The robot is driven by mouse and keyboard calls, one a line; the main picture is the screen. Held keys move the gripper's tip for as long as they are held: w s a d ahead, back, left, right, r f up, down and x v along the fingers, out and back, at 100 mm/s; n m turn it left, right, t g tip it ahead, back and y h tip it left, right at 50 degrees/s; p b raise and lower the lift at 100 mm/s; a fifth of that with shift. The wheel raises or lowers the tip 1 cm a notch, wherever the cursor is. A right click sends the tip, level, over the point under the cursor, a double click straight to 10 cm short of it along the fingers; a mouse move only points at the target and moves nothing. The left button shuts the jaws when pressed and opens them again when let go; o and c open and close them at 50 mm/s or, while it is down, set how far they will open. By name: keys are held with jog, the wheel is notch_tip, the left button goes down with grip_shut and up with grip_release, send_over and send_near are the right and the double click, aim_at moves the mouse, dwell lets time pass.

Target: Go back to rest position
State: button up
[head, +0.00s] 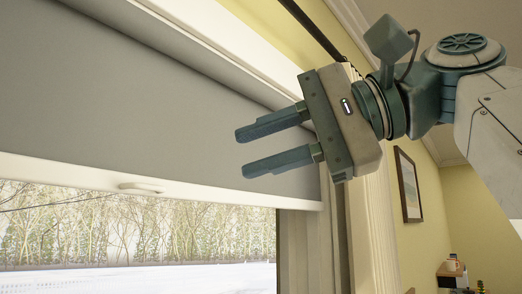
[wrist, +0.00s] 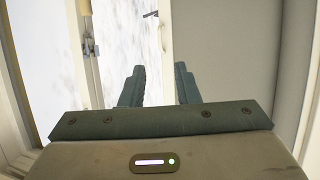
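My gripper (head: 240,154) is in the upper middle of the head view, with its two fingers pointing left. The fingers are apart and nothing is between them. It is in front of the grey roller blind (head: 120,95), to the right of the blind's white pull handle (head: 142,187). I cannot tell how far the fingers are from the blind. In the wrist view the open fingers (wrist: 156,80) also show empty, and the pale blind surface (wrist: 235,45) is to their right.
The window (head: 140,235) below the blind shows bare trees and snow. The blind's white bottom bar (head: 60,170) runs across it. A framed picture (head: 408,185) hangs on the yellow wall to the right. A shelf with small items (head: 453,272) is at the lower right.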

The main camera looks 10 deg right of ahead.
jog(key=shift+s+d+r, duration=0.1)
jog(key=shift+s+d, duration=0.1)
jog(key=shift+d, duration=0.15)
dwell(0.4)
jog(key=w+d+f+h+b, duration=0.15)
jog(key=w+f, duration=0.25)
jog(key=f, duration=0.5)
jog(key=w+d+f+m+h+b, duration=0.1)
jog(key=w+f+h, duration=0.25)
jog(key=f, duration=0.65)
jog(key=w+d+f+h+b, duration=0.1)
jog(key=w+d+f, duration=0.1)
jog(key=w+f, duration=0.5)
jog(key=s+d+f+n+g+h+b, duration=0.1)
jog(key=s+f+n+h, duration=0.1)
jog(key=f, duration=1.1)
jog(key=s+d+f+n+g+h+b, duration=0.1)
jog(key=s+f+n+h, duration=0.2)
jog(key=f, duration=0.9)
jog(key=s+d+f+n+h+b, duration=0.1)
jog(key=s+f, duration=0.5)
jog(key=f, duration=0.7)
jog(key=shift+d+f+n+g+h, duration=0.3)
jog(key=shift+d+n+g+h, duration=0.1)
jog(key=shift+n+h, duration=0.35)
jog(key=shift+a, duration=0.1)
